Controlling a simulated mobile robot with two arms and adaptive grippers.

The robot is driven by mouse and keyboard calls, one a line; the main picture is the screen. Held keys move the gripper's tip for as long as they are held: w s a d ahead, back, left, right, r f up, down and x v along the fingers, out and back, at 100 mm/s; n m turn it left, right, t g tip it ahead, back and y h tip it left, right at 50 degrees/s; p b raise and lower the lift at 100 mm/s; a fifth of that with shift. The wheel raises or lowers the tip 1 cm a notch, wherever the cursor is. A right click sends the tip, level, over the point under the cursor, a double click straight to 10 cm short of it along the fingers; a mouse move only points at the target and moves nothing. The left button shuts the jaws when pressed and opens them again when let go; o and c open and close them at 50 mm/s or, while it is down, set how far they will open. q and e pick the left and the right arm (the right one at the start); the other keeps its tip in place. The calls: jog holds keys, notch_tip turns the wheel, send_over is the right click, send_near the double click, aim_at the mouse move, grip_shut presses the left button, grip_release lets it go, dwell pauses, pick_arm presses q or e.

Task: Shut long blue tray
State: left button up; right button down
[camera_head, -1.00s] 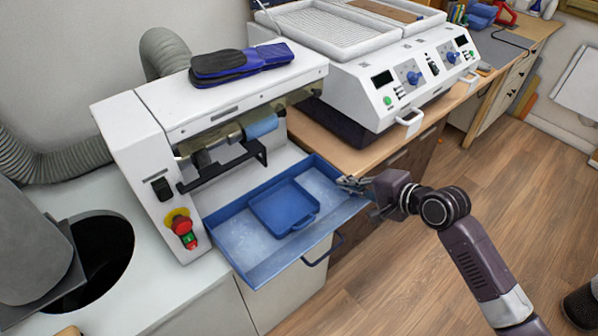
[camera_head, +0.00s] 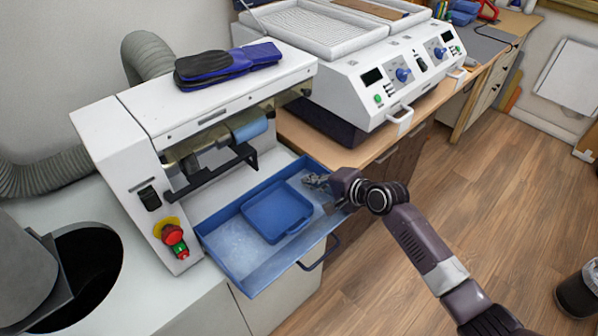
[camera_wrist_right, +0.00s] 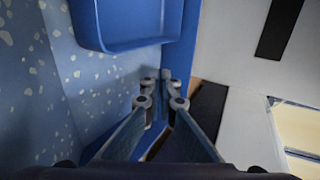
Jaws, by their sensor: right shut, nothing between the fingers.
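The long blue tray (camera_head: 226,244) sticks out from the front of the white grinding machine (camera_head: 118,140), pulled open, with a dark handle (camera_head: 318,258) on its front. A smaller blue tray (camera_head: 277,211) lies inside it. My right gripper (camera_head: 309,179) is shut and empty, at the right part of the long tray, to the right of the small tray. In the right wrist view the shut fingers (camera_wrist_right: 161,88) are close to the long tray's blue wall (camera_wrist_right: 172,38). I cannot tell whether they touch it. My left gripper is not in view.
A blue and black insole pair (camera_head: 226,64) lies on top of the machine. A white double press (camera_head: 375,75) stands on the wooden counter behind. A round dark opening (camera_head: 92,262) is at the left.

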aim_at(292, 172)
jog(key=shift+w+a+p, duration=0.45)
jog(key=shift+w+a, duration=0.55)
jog(key=shift+w, duration=0.25)
jog(key=shift+w+a+f, duration=0.1)
jog(key=shift+w+a, duration=0.3)
jog(key=shift+w, duration=0.1)
